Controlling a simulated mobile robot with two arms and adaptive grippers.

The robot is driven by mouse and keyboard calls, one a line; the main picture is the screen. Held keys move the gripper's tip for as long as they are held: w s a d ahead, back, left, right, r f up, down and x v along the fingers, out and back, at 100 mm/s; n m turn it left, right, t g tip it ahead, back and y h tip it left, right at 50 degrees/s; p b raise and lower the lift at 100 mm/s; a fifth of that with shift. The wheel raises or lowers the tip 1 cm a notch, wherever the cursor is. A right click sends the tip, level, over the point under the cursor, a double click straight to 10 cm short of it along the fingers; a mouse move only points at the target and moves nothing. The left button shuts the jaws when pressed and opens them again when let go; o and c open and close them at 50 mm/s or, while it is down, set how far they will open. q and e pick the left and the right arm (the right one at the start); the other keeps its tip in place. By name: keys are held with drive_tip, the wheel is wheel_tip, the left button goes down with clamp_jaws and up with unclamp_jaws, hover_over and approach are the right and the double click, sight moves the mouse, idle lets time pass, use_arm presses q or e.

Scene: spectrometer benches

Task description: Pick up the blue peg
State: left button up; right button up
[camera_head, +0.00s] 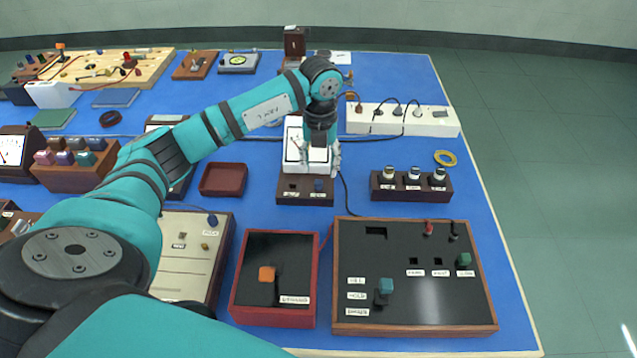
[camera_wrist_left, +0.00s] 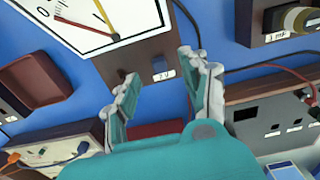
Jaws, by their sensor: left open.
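A small dark blue peg (camera_head: 318,185) stands at the right of the brown wooden base (camera_head: 305,200) below a white dial meter (camera_head: 294,148). In the left wrist view the blue peg (camera_wrist_left: 160,63) shows above a white label, between and beyond the fingertips. My left gripper (camera_head: 320,166) points down over this base, in front of the meter. In the wrist view my left gripper (camera_wrist_left: 158,70) is open, with nothing between its fingers. The exact gap between fingertips and peg cannot be told. My right gripper is out of view.
A red tray (camera_head: 223,180) lies left of the base. A brown block with several knobs (camera_head: 411,194) stands to the right. Nearer are a red-framed box (camera_head: 275,315) and a larger wood-framed panel (camera_head: 415,325). A white power strip (camera_head: 403,127) with cables lies behind. Blue table shows between them.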

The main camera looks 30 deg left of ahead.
sight(318, 180)
use_arm(q)
drive_tip(key=f+p, duration=0.1)
drive_tip(key=f, duration=0.3)
drive_tip(key=shift+s+f, duration=0.15)
drive_tip(key=shift+s, duration=0.05)
drive_tip(key=shift+f, duration=0.45)
clamp_jaws()
drive_tip(key=shift+r, duration=0.1)
